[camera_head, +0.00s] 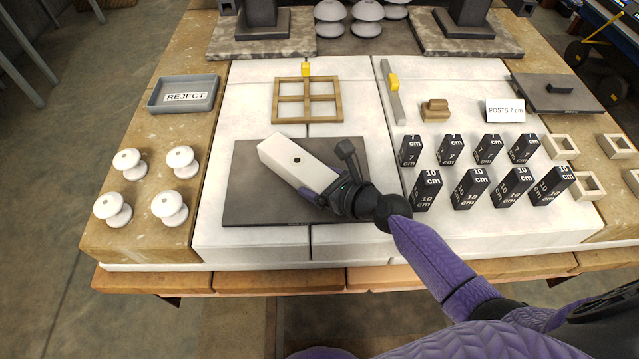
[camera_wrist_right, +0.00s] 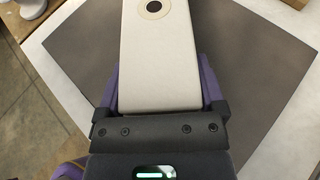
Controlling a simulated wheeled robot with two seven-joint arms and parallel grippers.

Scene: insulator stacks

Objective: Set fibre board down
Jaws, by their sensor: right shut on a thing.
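The fibre board appears to be the pale plank (camera_head: 285,152) with a small dark hole at its middle, in the head view. My right gripper (camera_head: 318,194) is shut on its near end. In the right wrist view the plank (camera_wrist_right: 158,65) lies between the purple fingers of my right gripper (camera_wrist_right: 160,95) and runs out of the top. The plank is over a flat dark grey slab (camera_head: 255,208), which also shows in the right wrist view (camera_wrist_right: 75,65). I cannot tell whether it touches the slab. My left gripper is not in view.
A wooden grid frame (camera_head: 292,99) lies behind the slab. Several dark posts (camera_head: 468,190) stand to its right and several white insulators (camera_head: 168,207) to its left. A grey reject tray (camera_head: 210,95) is at the back left. Another dark slab (camera_head: 535,96) lies at the far right.

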